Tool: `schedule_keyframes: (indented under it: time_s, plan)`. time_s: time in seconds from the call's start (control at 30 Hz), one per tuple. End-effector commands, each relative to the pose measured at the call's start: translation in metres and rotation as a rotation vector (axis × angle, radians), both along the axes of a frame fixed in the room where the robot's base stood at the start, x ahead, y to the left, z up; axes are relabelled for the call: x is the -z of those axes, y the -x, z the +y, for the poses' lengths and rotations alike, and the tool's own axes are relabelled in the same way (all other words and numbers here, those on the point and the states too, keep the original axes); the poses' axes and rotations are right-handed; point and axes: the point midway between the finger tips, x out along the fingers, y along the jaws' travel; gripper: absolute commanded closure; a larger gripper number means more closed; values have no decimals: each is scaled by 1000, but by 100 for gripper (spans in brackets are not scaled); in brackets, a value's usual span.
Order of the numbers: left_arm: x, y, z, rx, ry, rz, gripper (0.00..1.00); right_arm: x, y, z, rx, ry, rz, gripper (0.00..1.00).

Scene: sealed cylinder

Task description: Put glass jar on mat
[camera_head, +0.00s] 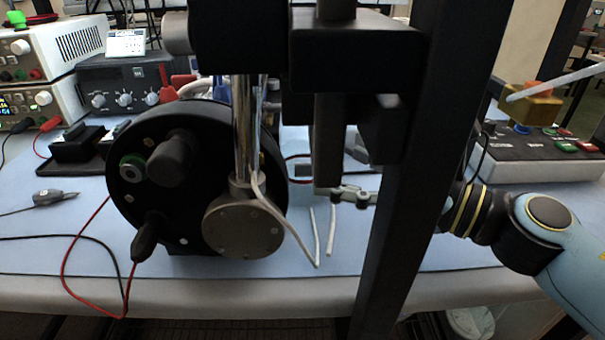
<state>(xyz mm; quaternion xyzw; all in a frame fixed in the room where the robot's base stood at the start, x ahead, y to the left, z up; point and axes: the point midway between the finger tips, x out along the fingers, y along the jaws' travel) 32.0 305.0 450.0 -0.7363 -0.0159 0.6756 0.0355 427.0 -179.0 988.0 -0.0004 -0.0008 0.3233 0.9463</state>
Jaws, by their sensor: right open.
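I cannot make out a glass jar in the head view. A separate mat cannot be told apart from the light blue bench covering (60,220). My right gripper (341,195) reaches in from the right above the bench, behind a slanted black post. It is open, with nothing visible between its fingers, and its tips are close to the black upright part. My left gripper is not in view.
A large black cylinder (125,195) with cables stands left of centre. The black post (425,140) crosses in front of my right arm. Instruments (125,85) fill the back left; a control box (535,150) stands at right.

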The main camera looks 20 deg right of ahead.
Motion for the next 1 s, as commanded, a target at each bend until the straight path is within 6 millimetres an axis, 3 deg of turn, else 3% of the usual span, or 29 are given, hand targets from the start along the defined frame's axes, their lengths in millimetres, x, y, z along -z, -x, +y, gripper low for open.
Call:
schedule_keyframes:
  time_s: [0.5, 0.8, 1.0]
  plan:
    - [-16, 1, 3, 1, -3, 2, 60, 4, -49, 39, -1, -2, 0, 11]
    - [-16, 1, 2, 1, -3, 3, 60, 6, -53, 42, -2, 0, 2, 11]
    - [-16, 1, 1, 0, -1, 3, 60, 6, -53, 42, -2, 0, 2, 37]
